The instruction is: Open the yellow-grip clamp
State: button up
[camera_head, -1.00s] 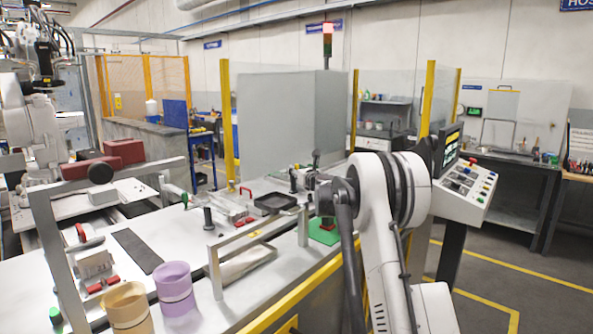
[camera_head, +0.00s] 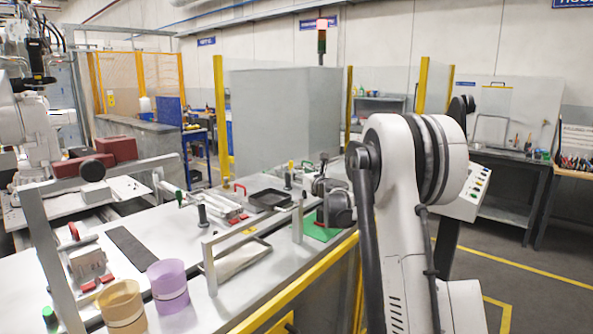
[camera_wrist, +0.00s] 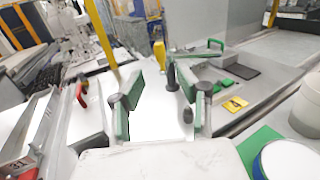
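The yellow-grip clamp shows its upright yellow grip (camera_wrist: 159,55) in the wrist view, beyond my fingers; its base is hard to make out. In the head view, a small yellow tip (camera_head: 291,165) stands behind the black tray, probably the same grip. My gripper (camera_wrist: 163,104) has two green-padded fingers spread wide, with nothing held between them. Bare white table shows in the gap, and the yellow grip stands farther off, untouched. In the head view my gripper (camera_head: 319,177) is small and partly hidden by my own wrist.
Near the right finger are an upright dark post (camera_wrist: 171,76) and a green handle (camera_wrist: 215,44). A black tray (camera_head: 271,200), a grey frame (camera_head: 208,262), purple cup (camera_head: 167,284) and tan cup (camera_head: 122,305) stand on the table.

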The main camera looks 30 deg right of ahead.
jog(key=shift+s+a, duration=0.1)
jog(key=shift+s, duration=0.95)
